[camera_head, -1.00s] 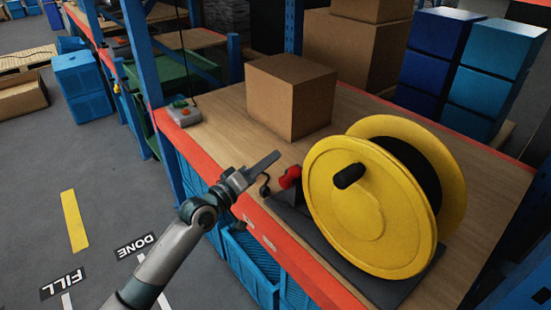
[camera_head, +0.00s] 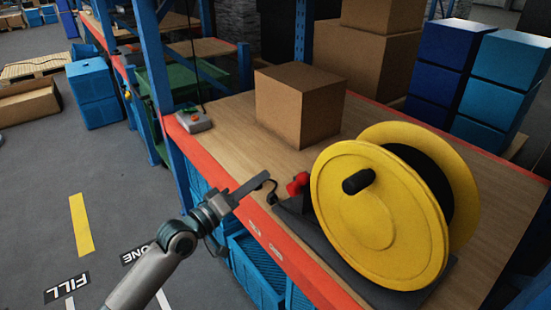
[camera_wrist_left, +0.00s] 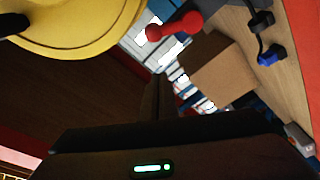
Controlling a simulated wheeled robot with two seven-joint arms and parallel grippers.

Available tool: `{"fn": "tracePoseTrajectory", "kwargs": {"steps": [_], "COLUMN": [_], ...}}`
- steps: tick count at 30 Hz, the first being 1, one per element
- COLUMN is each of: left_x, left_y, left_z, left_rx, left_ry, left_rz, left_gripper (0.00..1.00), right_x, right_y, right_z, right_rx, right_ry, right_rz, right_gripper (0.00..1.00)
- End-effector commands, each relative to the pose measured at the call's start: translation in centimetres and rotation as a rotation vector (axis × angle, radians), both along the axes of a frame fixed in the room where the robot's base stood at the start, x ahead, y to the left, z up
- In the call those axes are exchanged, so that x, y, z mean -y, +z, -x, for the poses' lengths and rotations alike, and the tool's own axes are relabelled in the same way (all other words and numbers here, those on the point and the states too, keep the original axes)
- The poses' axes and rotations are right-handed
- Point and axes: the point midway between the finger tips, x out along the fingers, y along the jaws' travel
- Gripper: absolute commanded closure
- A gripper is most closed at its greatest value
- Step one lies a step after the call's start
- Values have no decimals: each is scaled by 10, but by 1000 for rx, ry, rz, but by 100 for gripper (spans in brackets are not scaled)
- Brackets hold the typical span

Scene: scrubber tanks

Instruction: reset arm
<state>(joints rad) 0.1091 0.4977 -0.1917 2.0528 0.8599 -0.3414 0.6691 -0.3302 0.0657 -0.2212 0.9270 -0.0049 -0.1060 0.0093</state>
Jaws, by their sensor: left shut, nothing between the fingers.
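My left gripper (camera_head: 251,184) is shut and empty. In the head view it hangs over the red front edge of the wooden shelf, left of the yellow hose reel (camera_head: 377,213). My left arm comes up from the bottom left. In the left wrist view, the dark gripper (camera_wrist_left: 155,98) fills the lower middle, and part of the yellow reel (camera_wrist_left: 70,35) shows at the upper left. A red handle (camera_head: 298,184) sits beside the reel; it also shows in the left wrist view (camera_wrist_left: 174,26). My right gripper is not in view.
A cardboard box (camera_head: 300,104) stands on the shelf behind the reel. A control box (camera_head: 194,121) with buttons sits at the shelf's left corner. Blue bins (camera_head: 257,270) are under the shelf. Blue crates (camera_head: 93,92) stand on the floor at left. The grey floor between is open.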

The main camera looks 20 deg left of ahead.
Motion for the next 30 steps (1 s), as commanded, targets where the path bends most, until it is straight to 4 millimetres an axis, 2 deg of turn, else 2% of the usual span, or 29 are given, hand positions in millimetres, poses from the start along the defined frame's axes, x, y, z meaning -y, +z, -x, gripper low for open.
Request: {"fn": "tracePoseTrajectory", "kwargs": {"steps": [4,7,11,13,17,21,24,27,30], "left_x": [2,7,20,27,39,40,32,23,14], "left_y": [-4,-16,-49,-76,-134,-196,-232,-254,-267], "left_z": [2,8,28,45,89,153,202,242,274], "left_rx": [-5,-23,-73,-115,-218,-357,-466,-559,-633], "left_ry": [-1,-4,-11,-19,-38,-68,-98,-127,-152], "left_rz": [-10,-45,-147,-232,-431,-670,-827,-942,-1022], "left_gripper": [100,100,100,100,100,100,100,100,100], "right_x": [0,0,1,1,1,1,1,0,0], "right_y": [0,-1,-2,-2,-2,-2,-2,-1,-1], "right_z": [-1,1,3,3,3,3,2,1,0], "right_rx": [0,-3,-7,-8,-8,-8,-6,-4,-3], "right_ry": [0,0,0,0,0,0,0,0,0], "right_rz": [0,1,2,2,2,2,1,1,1], "right_gripper": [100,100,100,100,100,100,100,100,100]}}
